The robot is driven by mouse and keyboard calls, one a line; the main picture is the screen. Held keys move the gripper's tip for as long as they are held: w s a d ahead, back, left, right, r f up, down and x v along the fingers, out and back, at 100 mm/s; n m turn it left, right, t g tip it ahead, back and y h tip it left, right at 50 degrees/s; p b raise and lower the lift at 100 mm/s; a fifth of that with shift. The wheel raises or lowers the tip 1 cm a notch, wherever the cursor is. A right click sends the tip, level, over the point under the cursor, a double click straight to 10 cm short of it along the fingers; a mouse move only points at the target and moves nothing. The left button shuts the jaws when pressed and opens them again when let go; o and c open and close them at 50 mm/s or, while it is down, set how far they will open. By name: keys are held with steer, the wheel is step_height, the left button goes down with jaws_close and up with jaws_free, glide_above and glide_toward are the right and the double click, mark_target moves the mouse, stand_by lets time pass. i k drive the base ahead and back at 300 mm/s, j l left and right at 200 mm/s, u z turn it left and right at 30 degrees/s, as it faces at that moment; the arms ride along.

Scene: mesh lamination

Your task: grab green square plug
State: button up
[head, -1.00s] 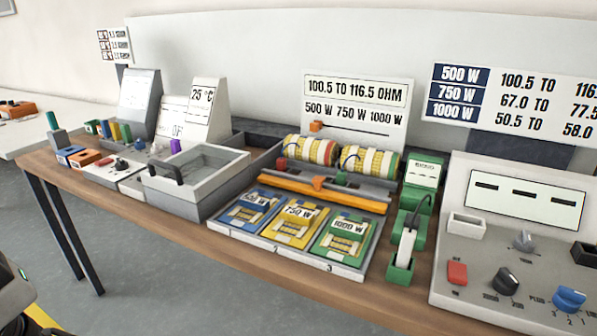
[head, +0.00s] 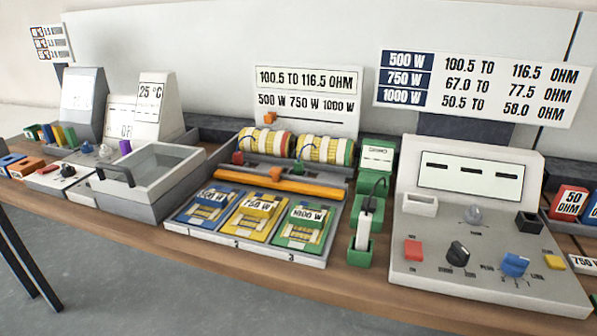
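I cannot tell for sure which piece is the green square plug. A small green block (head: 33,132) stands at the far left of the bench, beside upright coloured pieces. Another small green block (head: 308,169) sits in front of the right wound roll (head: 327,149). A green-framed meter (head: 376,158) stands right of the rolls, with a dark cable to a pale probe (head: 364,225) in a green holder (head: 361,250). A bit of green also shows at the right edge (head: 594,299). My gripper is not in view.
The wooden bench (head: 330,285) is crowded. Red and blue ohm blocks (head: 568,203) stand at far right. Grey floor is clear in front.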

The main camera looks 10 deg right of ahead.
mark_target(297, 167)
steer(key=i+j+z, duration=0.1)
steer(key=j, duration=0.25)
steer(key=i+j, duration=0.3)
steer(key=i+j+z, duration=0.15)
steer(key=i+j, duration=0.1)
steer(key=i, duration=0.35)
steer(key=i+j, duration=0.1)
steer(key=i, duration=0.4)
